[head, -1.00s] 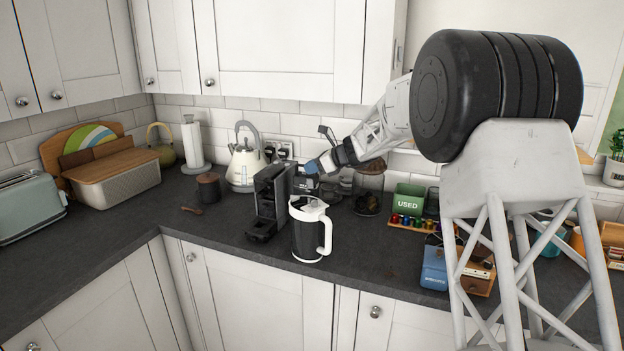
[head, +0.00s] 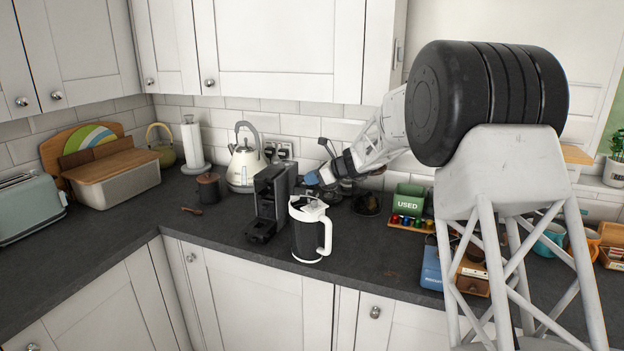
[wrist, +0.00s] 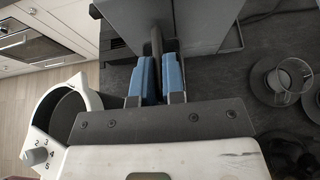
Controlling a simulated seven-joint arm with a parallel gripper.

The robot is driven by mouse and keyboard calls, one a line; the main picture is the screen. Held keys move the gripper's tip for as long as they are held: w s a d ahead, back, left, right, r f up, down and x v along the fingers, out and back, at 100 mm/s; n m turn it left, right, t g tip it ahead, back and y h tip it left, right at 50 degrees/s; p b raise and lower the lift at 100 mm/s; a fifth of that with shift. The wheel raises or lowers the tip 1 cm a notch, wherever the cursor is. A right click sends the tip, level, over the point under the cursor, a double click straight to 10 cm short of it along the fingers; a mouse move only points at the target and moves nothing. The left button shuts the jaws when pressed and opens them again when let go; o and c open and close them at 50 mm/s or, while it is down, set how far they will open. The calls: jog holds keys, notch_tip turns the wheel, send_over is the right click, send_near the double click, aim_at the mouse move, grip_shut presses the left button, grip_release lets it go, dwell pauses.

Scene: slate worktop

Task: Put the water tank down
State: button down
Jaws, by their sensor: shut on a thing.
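My gripper (head: 316,178) is low beside the right side of the black coffee machine (head: 268,205). In the wrist view its blue fingers (wrist: 158,80) are shut on a narrow dark part, which I take to be the water tank's (wrist: 156,42) grip. Grey surfaces lie on both sides of that part, close to the machine. The tank's body is hard to tell from the machine, and its underside is hidden, so I cannot tell whether it touches the worktop.
A black and white jug (head: 308,232) stands in front of the gripper. Glass cups on saucers (wrist: 280,82) are to the right in the wrist view. A green box (head: 409,198) and coloured capsules stand farther right. A cream kettle (head: 244,165) is behind the machine.

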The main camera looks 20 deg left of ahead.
jog(key=c, duration=1.2)
grip_release()
jog(key=shift+f, duration=0.1)
jog(key=v, duration=1.2)
